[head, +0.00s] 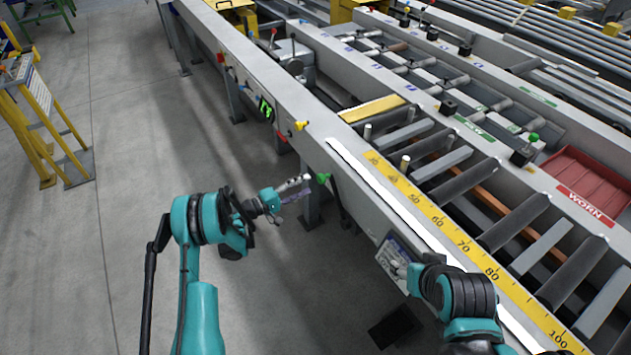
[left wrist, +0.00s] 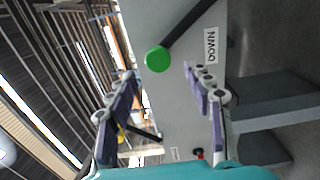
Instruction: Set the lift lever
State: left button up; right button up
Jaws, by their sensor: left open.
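A lever with a round green knob (head: 323,178) sticks out from the front side of the grey table frame. In the left wrist view the green knob (left wrist: 157,59) sits on a black rod, near a label reading DOWN (left wrist: 211,46). My left gripper (head: 297,188) is open and empty, just left of the knob in the head view. In the left wrist view the knob shows between and just beyond the fingertips (left wrist: 162,76); I see no contact.
A lever with a yellow knob (head: 300,126) is farther along the same side. A table leg (head: 309,200) stands close behind my left gripper. A yellow ruler (head: 437,217) runs along the table top beside the rollers. Open floor lies to the left.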

pick_arm(q)
jog(key=v, duration=0.5)
dwell(0.4)
jog(key=s+d+r+m+g+y, duration=0.25)
jog(key=s+r, duration=0.25)
jog(key=r, duration=0.3)
jog(key=s+d+r+m+g+y, duration=0.15)
jog(key=s+r+y, duration=0.25)
jog(key=r, duration=0.4)
jog(key=s+a+r+m+y, duration=0.1)
jog(key=s+a+y, duration=0.2)
jog(key=s, duration=0.9)
jog(key=s+a+r+m+y, duration=0.1)
jog(key=s+a+y, duration=0.3)
jog(key=s, duration=0.9)
jog(key=shift+s+m+t+y, duration=0.3)
jog(key=shift+m+y, duration=0.25)
jog(key=shift+m, duration=0.15)
jog(key=shift+a, duration=0.1)
